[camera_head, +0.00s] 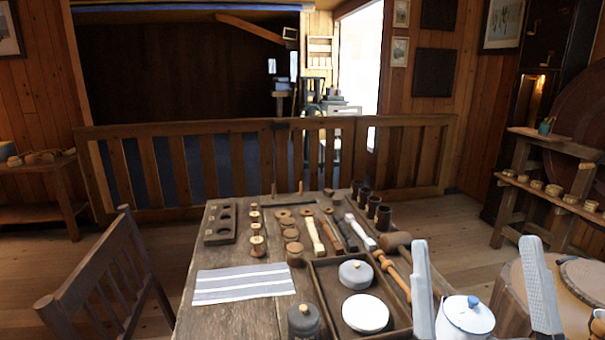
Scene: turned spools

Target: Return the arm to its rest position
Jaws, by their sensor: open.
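My gripper (481,290) shows at the lower right of the head view, with its two pale ridged fingers spread wide apart. It is open and nothing is held between the fingers. A white lidded pot (465,318) with a blue knob shows between and behind the fingers, and I cannot tell how far it is from them. The wooden table (215,268) stretches away to the left of the gripper. Turned spools (257,240) stand in a row on it. The rest of my arm is out of view.
A dark tray (322,288) with a grey lidded jar and a white round lid, a mallet (396,241), a striped cloth (243,284) and several tools crowd the table. A chair (100,280) stands left, a round-topped stand (512,296) right. A wooden railing (230,165) closes the back.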

